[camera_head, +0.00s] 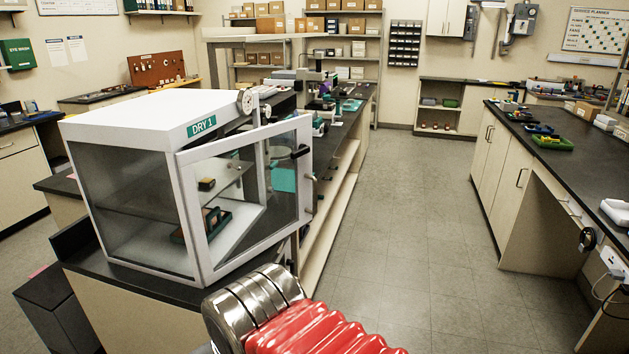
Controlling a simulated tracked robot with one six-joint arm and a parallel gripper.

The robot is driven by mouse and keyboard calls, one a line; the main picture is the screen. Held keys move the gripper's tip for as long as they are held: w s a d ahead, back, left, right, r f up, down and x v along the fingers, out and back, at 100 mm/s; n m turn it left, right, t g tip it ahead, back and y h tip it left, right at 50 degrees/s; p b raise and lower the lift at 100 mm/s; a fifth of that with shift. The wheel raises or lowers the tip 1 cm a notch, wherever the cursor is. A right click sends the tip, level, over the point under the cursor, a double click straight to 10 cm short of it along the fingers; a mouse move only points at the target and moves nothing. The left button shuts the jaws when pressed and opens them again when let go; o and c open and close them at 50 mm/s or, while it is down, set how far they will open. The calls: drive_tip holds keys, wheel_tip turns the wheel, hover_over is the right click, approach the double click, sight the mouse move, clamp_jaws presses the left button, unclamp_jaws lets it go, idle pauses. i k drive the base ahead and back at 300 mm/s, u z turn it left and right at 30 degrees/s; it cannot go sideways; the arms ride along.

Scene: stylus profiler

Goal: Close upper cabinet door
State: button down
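The white dry cabinet (120,116) labelled DRY 1 stands on the dark bench at left. Its glass door (306,188) is ajar: it joins the cabinet at its near edge, and its far edge stands out from the body toward the aisle. A dark knob (300,151) shows near the door's far upper corner. Inside are a shelf with a small box (207,184) and a tray (192,228) below. White wall cupboards (445,18) at the back look shut. My gripper is not in view; a red ribbed and metal part at the bottom middle looks like my arm.
The tiled aisle (400,240) right of the door is clear. A long dark-topped bench (565,165) with trays and instruments lines the right side. A microscope (325,90) stands on the bench behind the dry cabinet. Shelves with boxes (262,25) stand at the back.

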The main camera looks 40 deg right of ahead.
sight(301, 126)
drive_tip(key=k, duration=1.3)
drive_tip(key=z, duration=0.35)
drive_tip(key=i, duration=1.8)
drive_tip(key=u, duration=0.1)
